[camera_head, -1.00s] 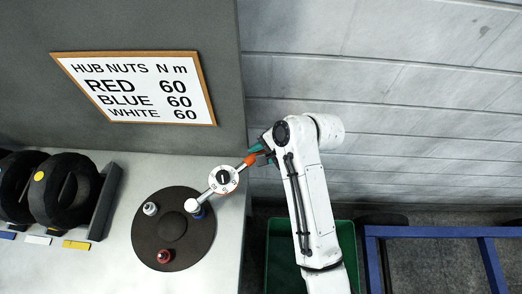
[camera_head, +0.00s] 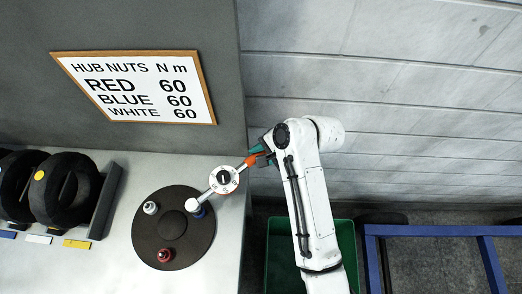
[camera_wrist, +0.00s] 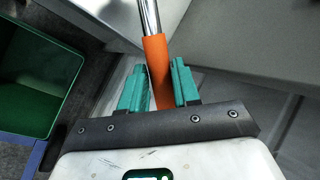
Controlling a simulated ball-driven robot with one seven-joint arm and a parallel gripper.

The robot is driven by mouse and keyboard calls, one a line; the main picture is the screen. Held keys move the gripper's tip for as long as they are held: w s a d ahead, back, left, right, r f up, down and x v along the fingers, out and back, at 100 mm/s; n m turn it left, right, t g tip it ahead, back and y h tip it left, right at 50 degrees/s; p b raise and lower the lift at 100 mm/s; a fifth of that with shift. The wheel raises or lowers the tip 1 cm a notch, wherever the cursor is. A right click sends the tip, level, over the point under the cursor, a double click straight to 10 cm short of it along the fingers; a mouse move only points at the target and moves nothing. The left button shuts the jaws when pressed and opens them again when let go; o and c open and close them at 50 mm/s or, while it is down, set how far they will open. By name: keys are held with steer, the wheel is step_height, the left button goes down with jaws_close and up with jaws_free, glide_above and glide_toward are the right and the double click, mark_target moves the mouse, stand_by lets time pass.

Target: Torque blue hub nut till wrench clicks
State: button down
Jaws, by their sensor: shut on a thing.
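The dial torque wrench (camera_head: 222,180) has its head over the blue hub nut (camera_head: 200,211), at the right side of the round dark hub (camera_head: 172,228). The wrench head hides most of the blue nut. My gripper (camera_head: 262,155) is shut on the wrench's orange handle, which also shows between the green fingers in the wrist view (camera_wrist: 158,68). The dial's scale is too small to read. The white nut (camera_head: 150,208) stands at the hub's upper left and the red nut (camera_head: 164,255) at its lower left.
A sign (camera_head: 136,88) on the wall lists red, blue and white at 60 N m. Black wheels (camera_head: 65,190) stand at the left of the table. A green bin (camera_head: 345,240) and a blue frame (camera_head: 430,231) are on the right, below the table.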

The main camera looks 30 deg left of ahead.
steer(key=shift+s+d+m+t+p, duration=0.15)
steer(key=shift+d+m+p, duration=0.15)
steer(key=shift+d, duration=0.1)
steer(key=shift+s+d+m+t+p, duration=0.15)
steer(key=shift+d+m+p, duration=0.1)
steer(key=shift+d, duration=0.15)
steer(key=shift+d, duration=0.15)
steer(key=shift+s+d+m+t, duration=0.35)
steer(key=shift+d+m, duration=0.1)
steer(key=shift+d, duration=0.3)
steer(key=shift+s+d, duration=0.1)
steer(key=shift+s+d+m+t, duration=0.25)
steer(key=shift+s+d+m, duration=0.2)
steer(key=shift+d, duration=0.3)
steer(key=shift+d, duration=0.1)
steer(key=shift+s+d+m, duration=0.2)
steer(key=shift+m, duration=0.05)
